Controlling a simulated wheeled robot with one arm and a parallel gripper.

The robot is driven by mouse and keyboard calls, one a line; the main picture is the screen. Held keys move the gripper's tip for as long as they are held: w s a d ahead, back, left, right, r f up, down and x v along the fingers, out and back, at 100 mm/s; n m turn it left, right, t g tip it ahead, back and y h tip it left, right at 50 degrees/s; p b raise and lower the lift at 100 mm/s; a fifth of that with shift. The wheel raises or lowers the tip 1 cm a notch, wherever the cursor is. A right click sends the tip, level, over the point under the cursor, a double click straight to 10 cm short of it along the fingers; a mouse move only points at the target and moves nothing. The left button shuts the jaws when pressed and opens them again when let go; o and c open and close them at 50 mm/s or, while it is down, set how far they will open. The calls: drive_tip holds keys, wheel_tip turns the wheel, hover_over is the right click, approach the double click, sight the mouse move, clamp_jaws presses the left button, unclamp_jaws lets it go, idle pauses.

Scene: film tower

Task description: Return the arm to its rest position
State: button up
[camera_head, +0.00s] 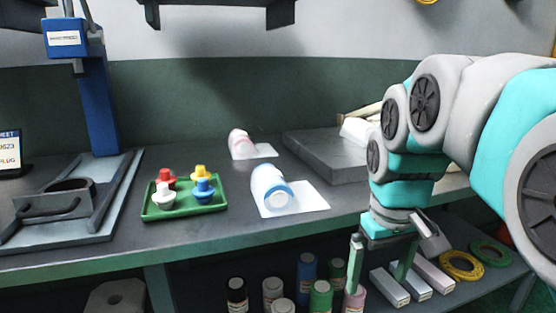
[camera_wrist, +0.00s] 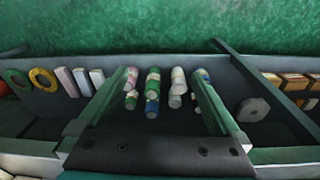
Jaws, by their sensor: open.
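My teal and grey arm (camera_head: 415,165) comes in from the right in the head view, bent, with its wrist pointing down in front of the bench. My gripper (camera_head: 378,278) hangs off the bench's front edge, over the lower shelf, with its two green fingers apart and nothing seen between them. The wrist view also shows my gripper (camera_wrist: 163,80) spread open, with several capped bottles (camera_wrist: 153,92) in view beyond and between the fingers. Whether the fingers touch any bottle cannot be told.
The bench (camera_head: 235,242) holds a green tray (camera_head: 160,213) of coloured plugs, a white-blue cylinder (camera_head: 270,188), a pink-white cylinder (camera_head: 241,144), a grey slab (camera_head: 325,155) and a blue-column press (camera_head: 98,105). Boxes (camera_head: 390,288) and tape rolls (camera_head: 461,266) lie on the lower shelf.

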drive_tip(key=s+a+f+m+g, duration=0.1)
drive_tip(key=s+f+m+g, duration=0.1)
drive_tip(key=s+f, duration=1.4)
drive_tip(key=s, duration=0.3)
drive_tip(key=shift+a+f+g, duration=0.25)
drive_tip(key=shift+a+g, duration=0.05)
drive_tip(key=shift+g, duration=0.1)
